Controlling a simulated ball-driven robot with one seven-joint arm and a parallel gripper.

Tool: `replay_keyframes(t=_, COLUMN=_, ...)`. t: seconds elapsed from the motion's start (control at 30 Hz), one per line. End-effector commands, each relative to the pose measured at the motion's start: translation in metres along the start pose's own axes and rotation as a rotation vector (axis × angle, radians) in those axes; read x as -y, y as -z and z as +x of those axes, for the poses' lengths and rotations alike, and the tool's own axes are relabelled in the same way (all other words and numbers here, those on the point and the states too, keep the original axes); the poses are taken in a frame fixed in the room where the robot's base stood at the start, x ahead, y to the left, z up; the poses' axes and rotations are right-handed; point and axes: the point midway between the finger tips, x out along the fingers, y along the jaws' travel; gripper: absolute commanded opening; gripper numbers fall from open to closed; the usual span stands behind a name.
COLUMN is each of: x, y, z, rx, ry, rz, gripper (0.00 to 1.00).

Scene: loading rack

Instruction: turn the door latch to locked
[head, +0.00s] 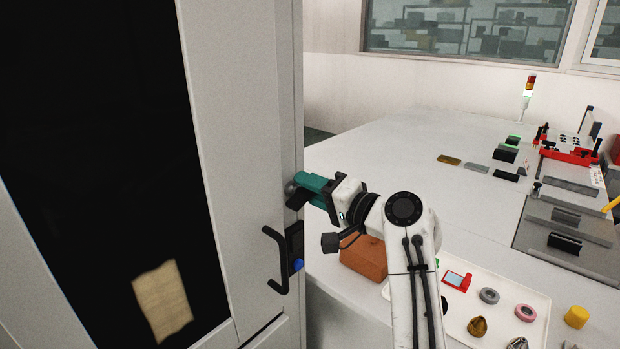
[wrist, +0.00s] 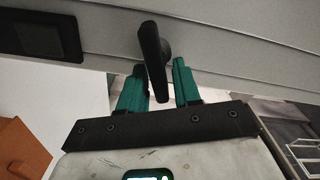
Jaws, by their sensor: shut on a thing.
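The door latch (wrist: 152,50) is a black, rounded lever on the grey door face. In the wrist view it stands between the two teal fingers of my gripper (wrist: 160,78), pointing down toward the palm. My gripper is shut on it, though a narrow gap shows beside the lever. In the head view my gripper (head: 304,187) is at the right edge of the tall grey door (head: 228,130). There the dark latch (head: 297,200) shows partly below the teal fingers, and the rest is hidden. I cannot tell the latch's locked mark from here.
A black door handle (head: 272,262) and a dark plate with a blue button (head: 298,264) are just below my gripper. A brown box (head: 363,257) and a white tray (head: 540,303) of small items are on the bench to the right. The bench's back left is clear.

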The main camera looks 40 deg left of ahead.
Motion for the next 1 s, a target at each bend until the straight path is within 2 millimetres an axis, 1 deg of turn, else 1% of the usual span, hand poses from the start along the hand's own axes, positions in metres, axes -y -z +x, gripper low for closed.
replay_keyframes(t=0.2, x=-0.0008, y=0.0021, z=-0.0007, rx=-0.004, ry=0.001, rz=0.145, gripper=0.02)
replay_keyframes(t=0.4, x=-0.0032, y=0.0020, z=-0.0010, rx=-0.005, ry=0.001, rz=0.229, gripper=0.02)
replay_keyframes(t=0.63, x=-0.0049, y=0.0018, z=-0.0012, rx=-0.006, ry=0.001, rz=0.270, gripper=0.02)
replay_keyframes(t=1.0, x=-0.0054, y=0.0018, z=-0.0013, rx=-0.007, ry=0.001, rz=0.274, gripper=0.02)
